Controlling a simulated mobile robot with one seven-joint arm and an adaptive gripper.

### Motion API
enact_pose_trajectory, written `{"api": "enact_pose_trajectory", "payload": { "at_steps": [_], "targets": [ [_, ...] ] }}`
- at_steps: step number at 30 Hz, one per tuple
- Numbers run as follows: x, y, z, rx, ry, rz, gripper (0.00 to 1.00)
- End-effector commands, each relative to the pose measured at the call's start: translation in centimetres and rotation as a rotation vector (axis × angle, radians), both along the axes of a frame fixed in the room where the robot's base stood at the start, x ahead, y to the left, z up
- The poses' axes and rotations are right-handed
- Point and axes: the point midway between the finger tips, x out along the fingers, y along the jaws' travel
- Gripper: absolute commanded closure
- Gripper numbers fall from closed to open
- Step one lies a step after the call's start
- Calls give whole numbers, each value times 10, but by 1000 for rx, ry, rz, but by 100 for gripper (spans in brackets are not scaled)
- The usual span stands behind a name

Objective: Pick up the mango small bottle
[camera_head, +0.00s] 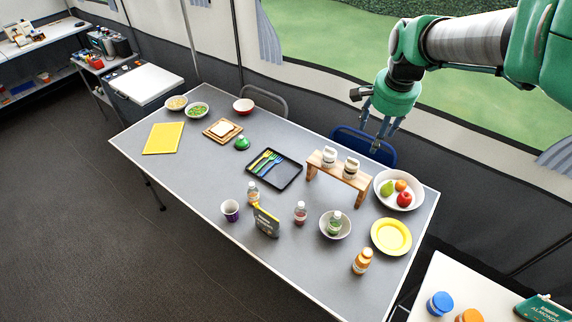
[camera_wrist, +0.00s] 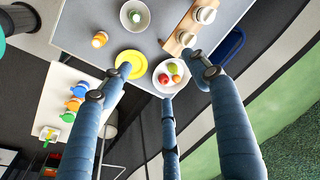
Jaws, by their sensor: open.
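A small bottle with orange contents (camera_head: 362,261), which looks like the mango small bottle, stands upright near the front right edge of the grey table, beside the yellow plate. It also shows in the wrist view (camera_wrist: 99,39), at the upper left, seen from above. My gripper (camera_head: 381,130) is high at the table's back edge, above the blue chair, well apart from the bottle. In the wrist view my gripper (camera_wrist: 150,85) has its fingers spread wide with nothing between them close up.
The yellow plate (camera_head: 391,236), a fruit bowl (camera_head: 385,178) and a wooden rack (camera_head: 338,177) with white jars stand on the right half. A red bottle (camera_head: 300,213) and a bowl (camera_head: 346,229) holding a green bottle are left of the orange one. A white side table (camera_head: 465,283) is nearby.

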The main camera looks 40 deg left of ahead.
Motion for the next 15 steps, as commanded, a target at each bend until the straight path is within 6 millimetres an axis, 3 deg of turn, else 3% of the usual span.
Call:
{"api": "enact_pose_trajectory", "payload": {
  "at_steps": [3, 15],
  "targets": [
    [5, 41, -23, -4, 23, -5, 39],
    [3, 167, -106, -21, 89, -46, 39]
  ]
}}
